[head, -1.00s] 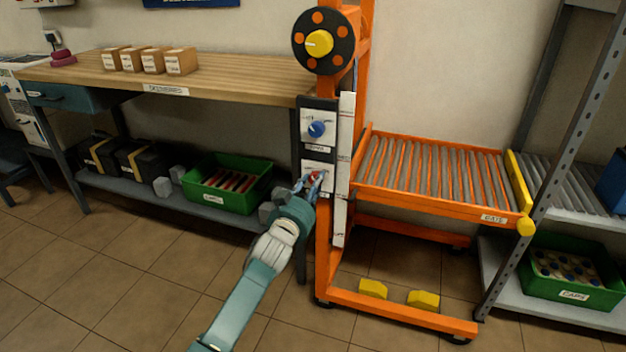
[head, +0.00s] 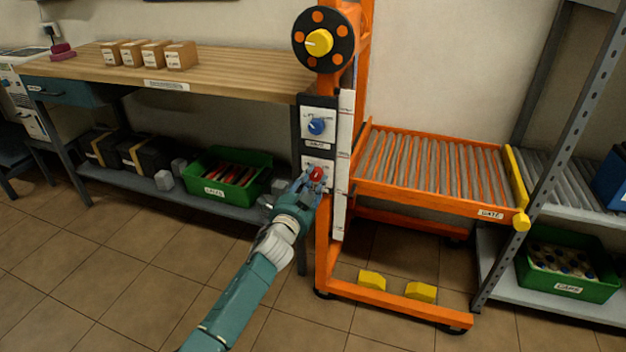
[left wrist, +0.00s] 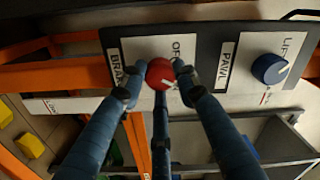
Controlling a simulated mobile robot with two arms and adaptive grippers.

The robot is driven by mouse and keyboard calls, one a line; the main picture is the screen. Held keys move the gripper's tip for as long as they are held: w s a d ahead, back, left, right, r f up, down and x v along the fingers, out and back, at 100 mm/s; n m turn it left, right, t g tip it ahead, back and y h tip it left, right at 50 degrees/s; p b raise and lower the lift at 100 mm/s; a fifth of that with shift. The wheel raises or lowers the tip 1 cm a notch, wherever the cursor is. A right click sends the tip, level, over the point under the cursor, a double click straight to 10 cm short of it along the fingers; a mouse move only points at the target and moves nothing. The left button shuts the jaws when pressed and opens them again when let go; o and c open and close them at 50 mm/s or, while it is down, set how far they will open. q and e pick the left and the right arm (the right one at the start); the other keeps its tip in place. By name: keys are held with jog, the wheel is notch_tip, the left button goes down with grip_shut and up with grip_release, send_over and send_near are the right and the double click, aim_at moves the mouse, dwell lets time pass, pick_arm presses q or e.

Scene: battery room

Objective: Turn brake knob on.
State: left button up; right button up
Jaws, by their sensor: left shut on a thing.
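The red brake knob (head: 316,174) sits on the lower plate of the black panel on the orange lifting frame. In the left wrist view the red knob (left wrist: 160,73) is between my fingers, with a white pointer mark on it, beside the "OFF" lettering and the "BRAKE" label (left wrist: 115,66). My left gripper (head: 308,181) is shut on the knob, its blue fingers at the knob's sides. The blue pawl knob (head: 316,127) is just above it on the same panel, and also shows in the left wrist view (left wrist: 269,68). My right gripper is out of view.
The orange frame (head: 400,311) carries a yellow-hubbed wheel (head: 319,42) above the panel and a roller bed (head: 430,165) to the right. A wooden workbench (head: 240,78) stands close on the left. The floor in front is clear.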

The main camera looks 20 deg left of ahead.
pick_arm(q)
jog(key=shift+f+m, duration=0.15)
jog(key=shift+m, duration=1.15)
jog(key=shift+a+m, duration=0.1)
jog(key=shift+m, duration=0.2)
jog(key=o, duration=1.2)
jog(key=shift+c, duration=0.2)
jog(key=s, duration=1.2)
jog(key=shift+a, duration=0.2)
